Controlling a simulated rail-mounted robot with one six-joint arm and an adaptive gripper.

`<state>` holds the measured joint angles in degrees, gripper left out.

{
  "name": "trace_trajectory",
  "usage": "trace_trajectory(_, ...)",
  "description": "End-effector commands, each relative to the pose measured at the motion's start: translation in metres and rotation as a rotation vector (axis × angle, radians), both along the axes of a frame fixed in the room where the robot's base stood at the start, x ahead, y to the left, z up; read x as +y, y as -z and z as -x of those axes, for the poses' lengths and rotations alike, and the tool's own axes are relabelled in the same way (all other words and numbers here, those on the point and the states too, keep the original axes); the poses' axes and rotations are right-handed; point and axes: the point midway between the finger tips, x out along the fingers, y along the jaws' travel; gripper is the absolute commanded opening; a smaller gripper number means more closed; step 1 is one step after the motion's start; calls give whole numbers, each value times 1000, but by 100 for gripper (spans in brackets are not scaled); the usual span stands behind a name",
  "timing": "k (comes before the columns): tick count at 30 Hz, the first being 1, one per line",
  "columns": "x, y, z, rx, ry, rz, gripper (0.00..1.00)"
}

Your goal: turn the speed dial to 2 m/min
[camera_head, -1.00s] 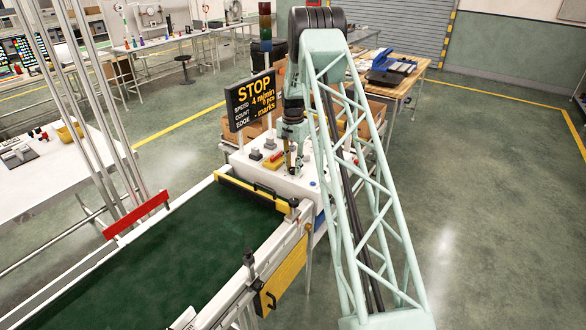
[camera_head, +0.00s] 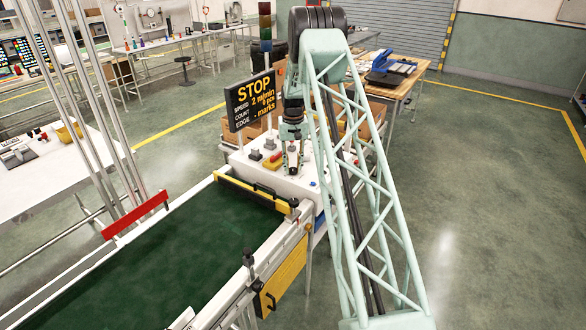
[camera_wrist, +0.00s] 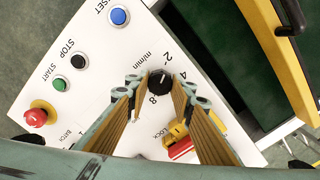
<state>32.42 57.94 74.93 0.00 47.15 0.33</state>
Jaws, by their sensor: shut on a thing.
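The speed dial (camera_wrist: 159,87) is a round black knob on the white control panel (camera_wrist: 92,98). In the wrist view the numbers 2, 4 and 8 and the label m/min stand around it, and its white mark points toward the 2. My gripper (camera_wrist: 158,92) is shut on the dial, one finger on each side; in the head view my gripper (camera_head: 292,165) is over the panel. The black display (camera_head: 252,101) reads STOP, speed 2 m/min, with count and edge lines below.
The panel also carries a blue reset button (camera_wrist: 119,16), a black button (camera_wrist: 79,61), a blue-green start button (camera_wrist: 60,84), a red emergency stop (camera_wrist: 36,117) and a red-and-yellow lock (camera_wrist: 180,146). The green conveyor belt (camera_head: 180,255) is empty beside the panel.

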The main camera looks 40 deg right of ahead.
Motion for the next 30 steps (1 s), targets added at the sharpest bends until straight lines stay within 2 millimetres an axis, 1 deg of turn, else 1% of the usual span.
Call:
trace_trajectory(8,0,0,0,0,-84,0,11)
trace_trajectory(22,0,0,0,0,-97,0,11)
trace_trajectory(23,0,0,0,0,-97,0,24)
trace_trajectory(24,0,0,0,0,-97,0,28)
trace_trajectory(27,0,0,0,0,-96,0,36)
trace_trajectory(30,0,0,0,0,-96,0,36)
